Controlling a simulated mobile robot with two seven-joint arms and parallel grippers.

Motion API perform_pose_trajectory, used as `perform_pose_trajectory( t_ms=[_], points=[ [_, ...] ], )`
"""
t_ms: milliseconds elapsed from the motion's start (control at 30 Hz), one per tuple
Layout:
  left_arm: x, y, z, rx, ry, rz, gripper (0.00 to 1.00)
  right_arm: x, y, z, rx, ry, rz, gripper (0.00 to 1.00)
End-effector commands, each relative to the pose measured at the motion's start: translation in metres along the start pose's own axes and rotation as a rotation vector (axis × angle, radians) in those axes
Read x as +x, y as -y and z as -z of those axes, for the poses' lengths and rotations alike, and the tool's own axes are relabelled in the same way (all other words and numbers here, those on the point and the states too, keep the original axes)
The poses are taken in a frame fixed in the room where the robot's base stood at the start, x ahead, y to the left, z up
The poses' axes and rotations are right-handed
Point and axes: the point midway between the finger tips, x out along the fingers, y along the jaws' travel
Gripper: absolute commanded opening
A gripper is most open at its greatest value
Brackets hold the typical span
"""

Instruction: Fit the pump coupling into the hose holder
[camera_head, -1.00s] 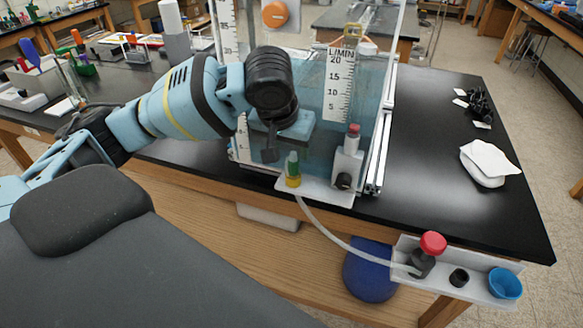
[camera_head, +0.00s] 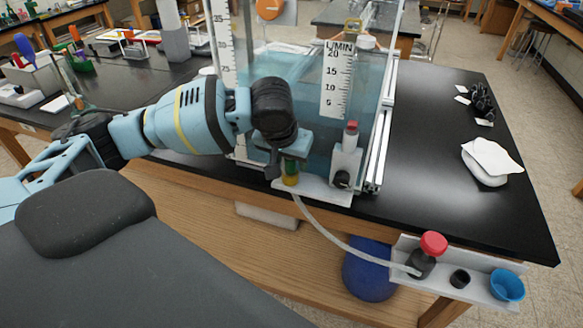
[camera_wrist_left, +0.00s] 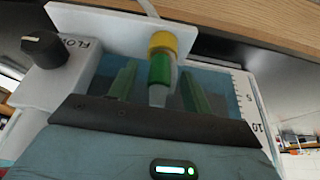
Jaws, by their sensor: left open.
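A green and yellow coupling (camera_wrist_left: 160,62) stands on a white ledge (camera_wrist_left: 105,22) at the front of the clear tank. In the head view its yellow base (camera_head: 291,180) shows below my left gripper (camera_head: 281,162), with its top hidden. In the left wrist view my left gripper (camera_wrist_left: 157,72) is open, its fingers on either side of the coupling with gaps. A pale hose (camera_head: 330,232) runs from the ledge to a dark fitting with a red knob (camera_head: 432,245) on a white holder (camera_head: 400,250). I cannot tell which part is the hose holder. My right gripper is not in view.
Right of the coupling stand a white block with a black knob (camera_head: 342,180) and a red-topped piece (camera_head: 351,130). The white holder also carries a black ring (camera_head: 460,278) and a blue cup (camera_head: 507,285). The black table (camera_head: 430,170) is largely clear on the right.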

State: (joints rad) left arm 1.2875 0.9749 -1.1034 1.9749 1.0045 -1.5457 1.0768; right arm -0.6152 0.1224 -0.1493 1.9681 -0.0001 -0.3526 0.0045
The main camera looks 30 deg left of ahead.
Motion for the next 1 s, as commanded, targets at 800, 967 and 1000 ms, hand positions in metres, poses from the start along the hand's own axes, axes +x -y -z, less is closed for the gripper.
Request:
perform_pose_trajectory(
  t_ms=[800, 967, 1000],
  points=[
    [-0.0008, -0.0005, 0.0006, 0.0, -0.002, -0.001, 0.01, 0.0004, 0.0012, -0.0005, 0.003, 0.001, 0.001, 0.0],
    [-0.006, -0.0008, 0.0031, 0.0, -0.003, -0.002, 0.01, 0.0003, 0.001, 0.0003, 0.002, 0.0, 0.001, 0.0],
    [-0.0087, -0.0009, 0.0042, 0.0, -0.003, -0.002, 0.01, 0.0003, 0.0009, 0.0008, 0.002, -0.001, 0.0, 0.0]
  ],
)
